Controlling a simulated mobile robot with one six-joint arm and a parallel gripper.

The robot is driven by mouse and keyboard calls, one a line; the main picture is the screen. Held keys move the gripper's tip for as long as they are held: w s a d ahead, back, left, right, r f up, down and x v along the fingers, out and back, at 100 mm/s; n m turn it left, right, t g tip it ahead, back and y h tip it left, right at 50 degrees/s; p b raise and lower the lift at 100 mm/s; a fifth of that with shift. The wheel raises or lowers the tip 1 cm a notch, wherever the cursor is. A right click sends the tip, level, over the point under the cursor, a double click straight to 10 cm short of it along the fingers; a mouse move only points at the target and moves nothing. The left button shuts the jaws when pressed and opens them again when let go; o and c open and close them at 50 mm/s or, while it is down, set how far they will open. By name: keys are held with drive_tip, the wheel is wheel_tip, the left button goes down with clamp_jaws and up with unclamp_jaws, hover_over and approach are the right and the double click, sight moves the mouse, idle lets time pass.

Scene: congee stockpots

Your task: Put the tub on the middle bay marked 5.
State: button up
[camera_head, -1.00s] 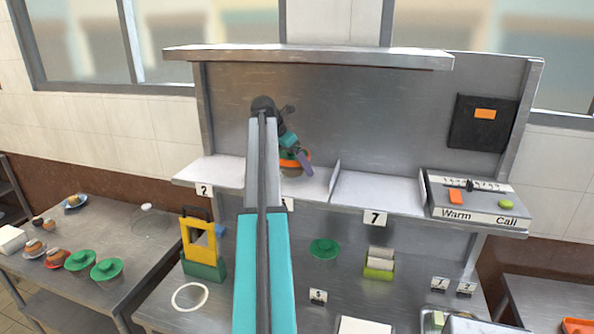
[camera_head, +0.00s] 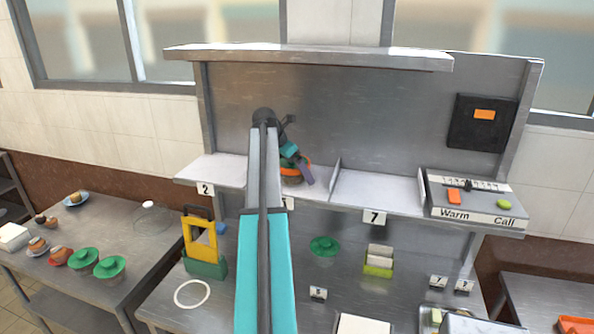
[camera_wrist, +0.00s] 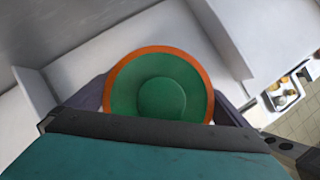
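The tub (camera_head: 291,180) has an orange rim and, in the wrist view, a round green lid (camera_wrist: 150,90). It is in the middle bay (camera_head: 318,187) of the raised shelf, low over the bay floor; I cannot tell whether it touches it. My gripper (camera_head: 308,174) has a finger on either side of the tub, which also shows in the wrist view (camera_wrist: 160,98), and is shut on it. My arm covers part of the tub and most of the middle bay's label (camera_head: 290,203), so its number is not readable.
Upright dividers flank the middle bay; the right one (camera_head: 335,178) is close to the tub. The bay marked 7 (camera_head: 378,190) is empty. A control box (camera_head: 475,205) stands at the shelf's right end. Below are a green lidded tub (camera_head: 324,246) and a card holder (camera_head: 379,262).

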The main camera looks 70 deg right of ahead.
sight(282, 165)
drive_tip(key=shift+r, duration=0.15)
drive_tip(key=shift+b+v, duration=2.55)
drive_tip(key=shift+v, duration=3.45)
drive_tip(key=shift+w+d, duration=0.1)
drive_tip(key=shift+w, duration=0.05)
